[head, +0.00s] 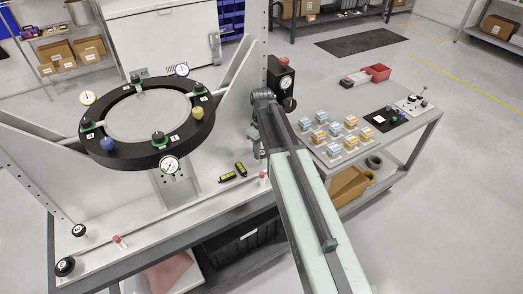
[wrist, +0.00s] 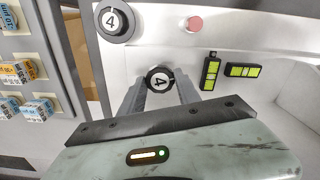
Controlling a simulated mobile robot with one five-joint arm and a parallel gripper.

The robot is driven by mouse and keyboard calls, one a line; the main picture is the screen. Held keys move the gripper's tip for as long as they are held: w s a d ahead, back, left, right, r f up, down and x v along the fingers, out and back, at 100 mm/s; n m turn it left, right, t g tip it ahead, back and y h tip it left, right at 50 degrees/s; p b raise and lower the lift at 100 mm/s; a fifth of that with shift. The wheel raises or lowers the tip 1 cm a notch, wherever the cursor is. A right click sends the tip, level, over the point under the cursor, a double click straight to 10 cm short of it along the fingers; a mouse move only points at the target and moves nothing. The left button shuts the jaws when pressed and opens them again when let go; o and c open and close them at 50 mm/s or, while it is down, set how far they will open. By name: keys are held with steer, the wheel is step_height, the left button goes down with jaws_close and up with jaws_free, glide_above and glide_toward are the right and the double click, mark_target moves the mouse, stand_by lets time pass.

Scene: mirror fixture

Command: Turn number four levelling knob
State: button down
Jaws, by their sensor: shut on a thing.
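In the wrist view a black knob with a white face marked 4 (wrist: 160,78) sits between the two grey fingers of my gripper (wrist: 160,88). The gripper is shut on this knob, and its printed 4 looks tilted. A larger black round piece, also marked 4 (wrist: 114,21), is at the upper left, apart from the fingers. In the head view my arm comes up from the lower right, and the gripped knob cannot be made out there. The black mirror ring (head: 103,155) is at the left, with several small knobs and dial gauges on it.
Two green spirit levels (wrist: 209,72) (wrist: 243,70) and a red-capped post (wrist: 195,24) are close to the gripper's right. A side table (head: 414,131) with blue and orange blocks (head: 335,126) stands to the right. Open floor lies beyond.

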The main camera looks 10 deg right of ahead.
steer(key=c, duration=0.9)
jaws_free()
steer(key=shift+o, duration=0.2)
